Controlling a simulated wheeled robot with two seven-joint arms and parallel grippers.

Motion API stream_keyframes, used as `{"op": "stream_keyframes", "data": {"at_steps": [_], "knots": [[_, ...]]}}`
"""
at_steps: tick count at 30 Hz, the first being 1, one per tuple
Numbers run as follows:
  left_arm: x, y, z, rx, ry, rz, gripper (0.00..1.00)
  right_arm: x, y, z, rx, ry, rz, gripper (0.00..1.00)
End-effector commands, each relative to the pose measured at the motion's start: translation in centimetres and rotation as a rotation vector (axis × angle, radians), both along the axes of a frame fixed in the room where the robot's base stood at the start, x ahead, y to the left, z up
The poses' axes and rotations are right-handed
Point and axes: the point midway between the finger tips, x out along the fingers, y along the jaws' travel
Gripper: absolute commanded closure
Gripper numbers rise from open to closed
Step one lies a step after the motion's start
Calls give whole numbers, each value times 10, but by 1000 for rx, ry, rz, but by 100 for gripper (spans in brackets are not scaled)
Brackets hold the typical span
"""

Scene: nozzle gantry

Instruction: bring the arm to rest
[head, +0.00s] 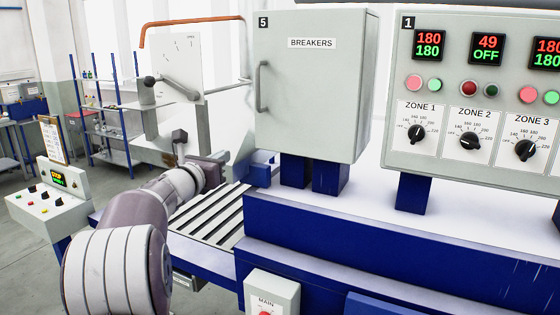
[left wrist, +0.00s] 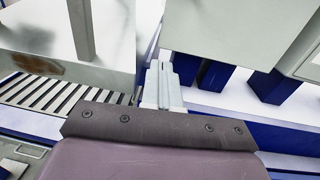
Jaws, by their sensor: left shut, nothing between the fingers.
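My left arm reaches in from the lower left in the head view, its grey wrist ending above the slatted bed. My left gripper (head: 222,160) is at its far end, left of and below the breaker cabinet (head: 308,95). In the left wrist view the pale fingers (left wrist: 160,83) are together with nothing between them. They point toward the gap between a grey housing on the left and the cabinet on the right. Whether they touch anything I cannot tell. My right gripper is in neither view.
The slatted bed (head: 210,213) lies under my wrist. A lever plate (head: 173,75) stands behind it. The zone panel (head: 474,140) with dials is at the right. A small control box (head: 48,203) is at the left, and a MAIN switch box (head: 272,290) at the front.

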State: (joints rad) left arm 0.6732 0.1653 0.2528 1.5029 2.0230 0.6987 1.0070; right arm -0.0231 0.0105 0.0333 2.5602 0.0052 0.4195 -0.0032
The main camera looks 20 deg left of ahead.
Motion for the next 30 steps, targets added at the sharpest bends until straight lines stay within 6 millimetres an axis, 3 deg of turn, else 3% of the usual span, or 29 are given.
{"op": "stream_keyframes", "data": {"at_steps": [4,6,8,11,12,15,18,21,25,26,30], "knots": [[0,0,0,9,2,0,100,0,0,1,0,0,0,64],[0,1,-4,100,25,3,100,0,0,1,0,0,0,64],[-3,-5,-35,281,140,-33,100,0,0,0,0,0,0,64],[-26,-28,-116,648,405,-199,100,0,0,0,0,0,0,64],[-40,-49,-152,818,503,-322,100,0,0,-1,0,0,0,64],[-88,-104,-229,1250,663,-713,100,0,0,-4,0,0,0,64],[-151,-156,-289,1695,655,-1204,100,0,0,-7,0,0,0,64],[-216,-198,-328,2084,460,-1697,100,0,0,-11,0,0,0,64],[-271,-237,-350,2345,138,-2084,100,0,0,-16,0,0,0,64],[-274,-245,-350,-2331,-100,2072,100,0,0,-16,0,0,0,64],[-271,-260,-348,-2317,-29,2034,100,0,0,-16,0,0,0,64]]}}
